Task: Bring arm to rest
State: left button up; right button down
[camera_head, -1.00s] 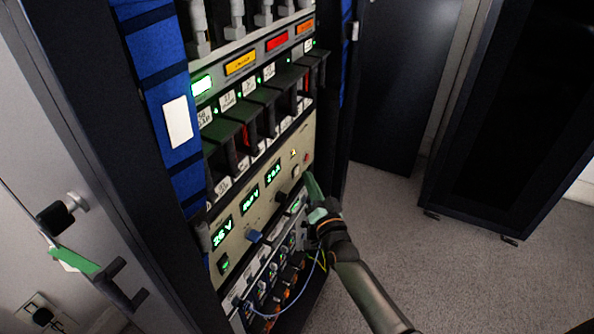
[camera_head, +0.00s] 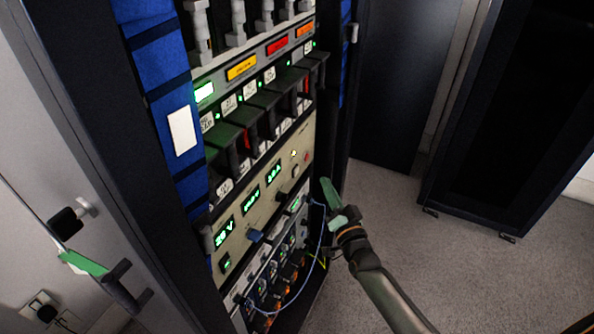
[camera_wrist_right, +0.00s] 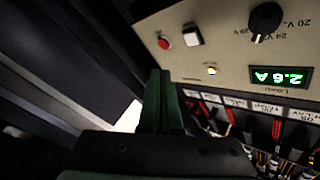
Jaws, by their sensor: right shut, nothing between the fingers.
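My right gripper (camera_head: 334,203) has green fingers and reaches in from the lower right in the head view. It is just right of the rack's front panel, apart from it, and holds nothing. In the right wrist view its green fingers (camera_wrist_right: 161,100) are together, below the beige power supply panel (camera_wrist_right: 215,50). That panel also shows in the head view (camera_head: 262,203), with lit green displays and knobs. My left gripper does not show.
The equipment rack has a blue padded strip (camera_head: 165,95) on its left post. A blue cable (camera_head: 322,240) loops out from the lower panel near my right arm. A grey door with a handle (camera_head: 118,280) stands at left. Dark cabinets (camera_head: 515,110) stand at right; the grey floor (camera_head: 440,270) between is clear.

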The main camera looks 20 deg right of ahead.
dwell(0.6)
pick_arm(q)
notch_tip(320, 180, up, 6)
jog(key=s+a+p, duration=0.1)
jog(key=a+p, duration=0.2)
jog(key=p, duration=0.5)
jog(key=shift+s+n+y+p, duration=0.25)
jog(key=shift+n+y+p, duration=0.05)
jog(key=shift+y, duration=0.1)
pick_arm(e)
jog(key=s+a+f+n+g+y, duration=0.1)
jog(key=s+a+f+n+g, duration=0.2)
jog(key=s, duration=0.6)
jog(key=s+a+f+n+g+y, duration=0.1)
jog(key=s+a+f+n+g, duration=0.2)
jog(key=s, duration=0.6)
jog(key=s+a+f+n+g+y, duration=0.1)
jog(key=s+a+f+n+g, duration=0.2)
jog(key=s+a, duration=0.3)
jog(key=s+n+g, duration=0.1)
jog(key=s, duration=0.2)
jog(key=shift+s, duration=0.3)
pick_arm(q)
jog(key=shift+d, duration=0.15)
pick_arm(e)
jog(key=shift+d, duration=0.1)
